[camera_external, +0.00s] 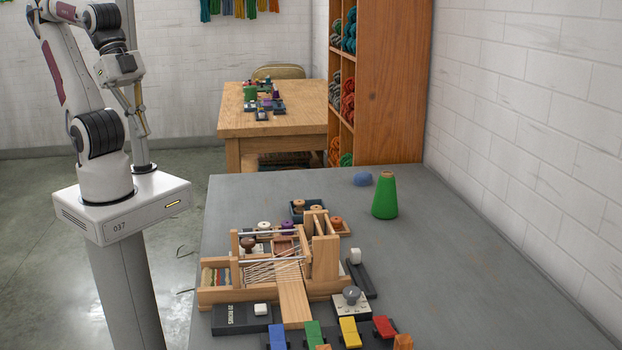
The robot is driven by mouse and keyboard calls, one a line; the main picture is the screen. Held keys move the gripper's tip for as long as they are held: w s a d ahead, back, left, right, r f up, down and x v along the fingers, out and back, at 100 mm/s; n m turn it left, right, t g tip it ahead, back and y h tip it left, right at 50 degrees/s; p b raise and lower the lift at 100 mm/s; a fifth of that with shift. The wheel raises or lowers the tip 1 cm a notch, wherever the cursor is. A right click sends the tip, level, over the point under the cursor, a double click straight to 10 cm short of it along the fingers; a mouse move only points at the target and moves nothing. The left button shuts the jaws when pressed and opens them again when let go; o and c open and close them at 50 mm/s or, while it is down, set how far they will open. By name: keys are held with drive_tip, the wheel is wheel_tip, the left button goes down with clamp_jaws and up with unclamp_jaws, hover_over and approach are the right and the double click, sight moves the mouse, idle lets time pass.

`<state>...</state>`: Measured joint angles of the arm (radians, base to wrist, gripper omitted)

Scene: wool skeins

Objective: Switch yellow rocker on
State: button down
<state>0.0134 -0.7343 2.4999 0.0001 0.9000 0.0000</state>
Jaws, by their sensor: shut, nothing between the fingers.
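The yellow rocker (350,332) is in the front row on the grey table, between a green rocker (313,335) and a red rocker (384,326). Blue, green, yellow and red rockers stand side by side on dark bases, and the row's lower part is cut off by the picture's bottom edge. I cannot tell from this view which way the yellow rocker is tipped. My gripper (145,132) hangs at the upper left beside my base, well away from the rockers and off the table. It is shut and empty.
A wooden loom (280,262) with white threads stands behind the rockers. A grey knob (352,294) sits on a light plate just behind the yellow rocker. A green cone (385,196) and blue wool ball (362,179) stand farther back. The table's right side (480,270) is clear.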

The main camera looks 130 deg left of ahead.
drive_tip(key=w+d+f+n+t+h, duration=0.1)
drive_tip(key=w+d+f, duration=0.1)
drive_tip(key=w+d, duration=0.95)
drive_tip(key=w+d+f+t+h, duration=0.2)
drive_tip(key=w+d, duration=0.2)
drive_tip(key=w, duration=1.5)
drive_tip(key=w+d+f+n+t+h, duration=0.1)
drive_tip(key=w+d, duration=0.7)
drive_tip(key=w, duration=0.8)
drive_tip(key=w+a+f+n+t+y, duration=0.1)
drive_tip(key=w+a+f+n+y, duration=0.1)
drive_tip(key=w+a+f+y, duration=0.3)
drive_tip(key=w+a+f+n+t+y, duration=0.1)
drive_tip(key=w+a+f+n+y, duration=0.15)
drive_tip(key=w, duration=0.45)
drive_tip(key=s+a+f+n+g+y, duration=0.1)
drive_tip(key=s+a+f+g+y, duration=0.2)
drive_tip(key=s+a+g+y, duration=0.2)
drive_tip(key=s+a+g, duration=0.1)
drive_tip(key=s+a, duration=0.2)
drive_tip(key=a, duration=0.1)
drive_tip(key=shift+s+a+g, duration=0.2)
drive_tip(key=shift+s+g, duration=0.2)
